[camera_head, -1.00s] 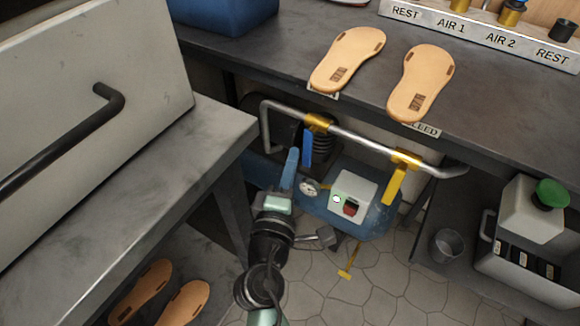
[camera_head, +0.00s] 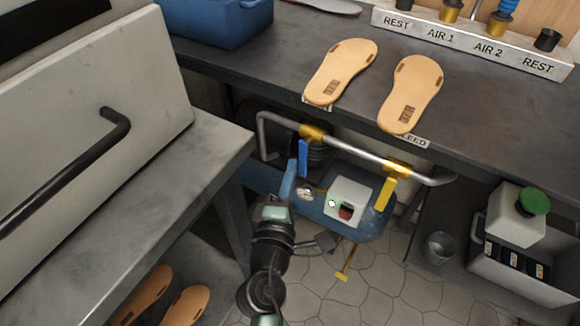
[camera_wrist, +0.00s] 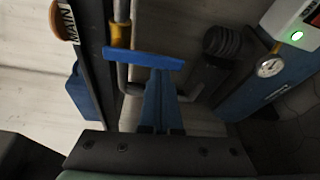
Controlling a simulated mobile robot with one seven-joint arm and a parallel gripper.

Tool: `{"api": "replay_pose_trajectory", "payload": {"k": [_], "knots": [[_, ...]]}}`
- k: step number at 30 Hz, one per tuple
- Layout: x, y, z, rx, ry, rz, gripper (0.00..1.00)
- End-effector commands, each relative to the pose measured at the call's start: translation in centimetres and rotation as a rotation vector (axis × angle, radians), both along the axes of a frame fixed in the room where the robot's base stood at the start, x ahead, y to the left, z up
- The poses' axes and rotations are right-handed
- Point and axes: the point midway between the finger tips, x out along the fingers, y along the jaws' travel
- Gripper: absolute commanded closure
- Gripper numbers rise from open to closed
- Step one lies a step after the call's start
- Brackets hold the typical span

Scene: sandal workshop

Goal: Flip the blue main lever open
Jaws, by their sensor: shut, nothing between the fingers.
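The blue main lever (camera_head: 303,158) hangs down from a gold valve (camera_head: 311,133) on the silver pipe (camera_head: 350,153) under the bench. In the wrist view the lever (camera_wrist: 143,58) lies across the picture, beside the pipe (camera_wrist: 122,12) and its gold valve (camera_wrist: 120,36). My gripper (camera_head: 289,178) is shut and empty, just left of and below the lever in the head view. In the wrist view its blue fingers (camera_wrist: 160,76) point at the lever's side. I cannot tell whether they touch it. A MAIN label (camera_wrist: 67,20) shows by the bench edge.
A yellow lever (camera_head: 384,194) hangs on the pipe's right. Below the pipe is a blue compressor (camera_head: 368,226) with a gauge (camera_head: 306,194) and a white switch box (camera_head: 346,202). A grey table (camera_head: 150,190) stands close on my left; sandal soles lie on the dark bench (camera_head: 270,72).

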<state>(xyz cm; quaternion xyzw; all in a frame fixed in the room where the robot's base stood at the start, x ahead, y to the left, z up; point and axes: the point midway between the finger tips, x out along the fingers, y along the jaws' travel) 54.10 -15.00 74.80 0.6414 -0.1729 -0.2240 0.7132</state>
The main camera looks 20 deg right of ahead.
Motion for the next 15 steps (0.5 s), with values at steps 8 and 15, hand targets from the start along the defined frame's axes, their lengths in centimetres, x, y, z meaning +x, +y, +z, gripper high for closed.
{"api": "replay_pose_trajectory", "payload": {"k": [8,15], "knots": [[-0.4,-0.4,0.3,-0.047,0.064,-0.002,1.0],[-1.2,-1.0,0.8,-0.145,0.191,-0.004,1.0]]}}
